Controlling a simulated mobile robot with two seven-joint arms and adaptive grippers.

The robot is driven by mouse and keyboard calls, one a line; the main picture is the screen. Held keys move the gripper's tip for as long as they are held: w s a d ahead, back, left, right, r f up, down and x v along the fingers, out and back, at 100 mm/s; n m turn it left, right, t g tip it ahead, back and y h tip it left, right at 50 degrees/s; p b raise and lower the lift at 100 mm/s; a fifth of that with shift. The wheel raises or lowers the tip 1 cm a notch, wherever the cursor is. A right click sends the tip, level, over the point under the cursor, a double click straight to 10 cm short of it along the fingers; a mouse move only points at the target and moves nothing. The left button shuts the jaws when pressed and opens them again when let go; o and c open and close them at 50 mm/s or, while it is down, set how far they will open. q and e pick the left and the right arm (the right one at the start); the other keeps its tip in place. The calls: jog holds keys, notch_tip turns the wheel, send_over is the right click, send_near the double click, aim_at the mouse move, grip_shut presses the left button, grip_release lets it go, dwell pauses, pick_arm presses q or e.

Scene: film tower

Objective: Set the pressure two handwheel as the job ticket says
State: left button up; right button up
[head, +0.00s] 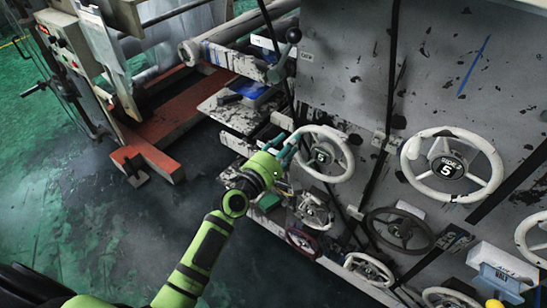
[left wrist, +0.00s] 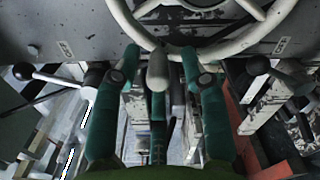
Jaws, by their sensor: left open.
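A white handwheel (head: 346,166) with a black hub plate marked 5 stands on the machine's grey panel, just right of my left gripper (head: 286,147). A larger white handwheel (head: 490,153), its plate also marked 5, is further right. I cannot tell from the labels which is pressure two. In the left wrist view my left gripper (left wrist: 160,62) is open. A grey knob handle (left wrist: 157,72) stands between its teal fingers, and a white wheel rim (left wrist: 135,32) is just beyond them. Contact cannot be told. No job ticket is readable. My right gripper is not in view.
A black ball-ended lever (head: 293,35) sticks out above. Open green floor (head: 80,215) lies to the left.

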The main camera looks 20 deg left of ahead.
pick_arm(q)
jog(key=v, duration=1)
jog(key=shift+s, duration=0.15)
jog(key=s+a+f+m+g+y, duration=0.1)
jog(key=s+f+m+g, duration=0.25)
jog(key=f, duration=0.75)
jog(key=s+a+f+m+g+y, duration=0.1)
jog(key=s+f+m+g, duration=0.2)
jog(key=f, duration=0.8)
jog(key=s+a+f+m+g+y, duration=0.15)
jog(key=s+f+m, duration=0.3)
jog(key=f, duration=0.75)
jog(key=s+f+m+g, duration=0.2)
jog(key=s+f, duration=0.3)
jog(key=s, duration=0.5)
jog(key=s+a+f+m+g+y, duration=0.1)
jog(key=s+f+m+g, duration=0.2)
jog(key=s, duration=0.6)
jog(key=s+a+f+m+g+y, duration=0.1)
jog(key=s+f+m+g, duration=0.2)
jog(key=s+f+m, duration=0.3)
jog(key=s+f, duration=0.1)
jog(key=s, duration=0.3)
jog(key=shift+s+f, duration=0.35)
jog(key=shift+f, duration=0.05)
